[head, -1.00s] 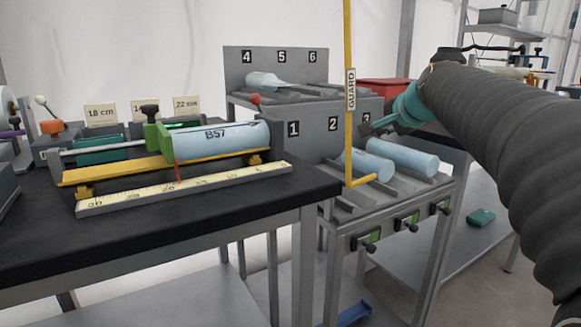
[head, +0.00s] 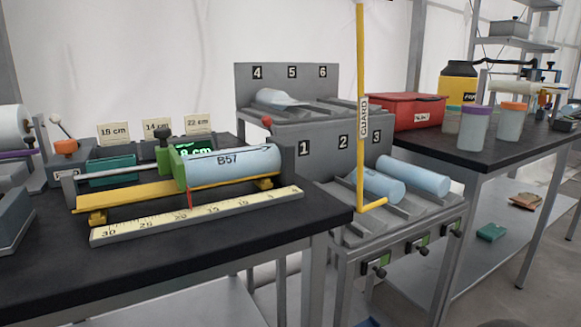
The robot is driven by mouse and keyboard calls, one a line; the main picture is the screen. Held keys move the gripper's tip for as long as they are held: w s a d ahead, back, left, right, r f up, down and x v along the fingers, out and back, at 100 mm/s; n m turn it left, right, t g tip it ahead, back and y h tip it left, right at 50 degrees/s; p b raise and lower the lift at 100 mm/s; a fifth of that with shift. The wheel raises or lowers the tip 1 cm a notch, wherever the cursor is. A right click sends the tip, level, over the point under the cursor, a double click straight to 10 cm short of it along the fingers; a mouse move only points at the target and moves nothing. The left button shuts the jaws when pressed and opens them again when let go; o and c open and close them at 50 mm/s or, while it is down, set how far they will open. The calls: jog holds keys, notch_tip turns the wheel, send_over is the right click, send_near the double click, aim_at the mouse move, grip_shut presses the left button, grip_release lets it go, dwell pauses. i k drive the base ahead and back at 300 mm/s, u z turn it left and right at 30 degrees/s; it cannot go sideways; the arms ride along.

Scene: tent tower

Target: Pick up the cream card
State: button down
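Three cream cards stand upright in a row at the back of the dark bench (head: 40,245) on the left. They read 18 cm (head: 114,133), 14 cm (head: 157,128) and 22 cm (head: 199,124). The lower parts of the 14 cm and 22 cm cards are partly hidden by the equipment in front. I cannot tell which of them the task means. My gripper is not in view.
A pale blue cylinder marked B57 (head: 232,163) lies in a yellow-railed fixture before the cards, behind a ruler (head: 200,215). A yellow guard post (head: 361,100) rises by the numbered rack (head: 330,145). A red box (head: 405,110) sits on the far-right bench.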

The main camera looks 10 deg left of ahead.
aim_at(113, 133)
jog(key=u, duration=0.05)
jog(key=k, duration=0.5)
jog(key=z, duration=1.05)
jog(key=i, duration=1.05)
jog(key=u, duration=2.65)
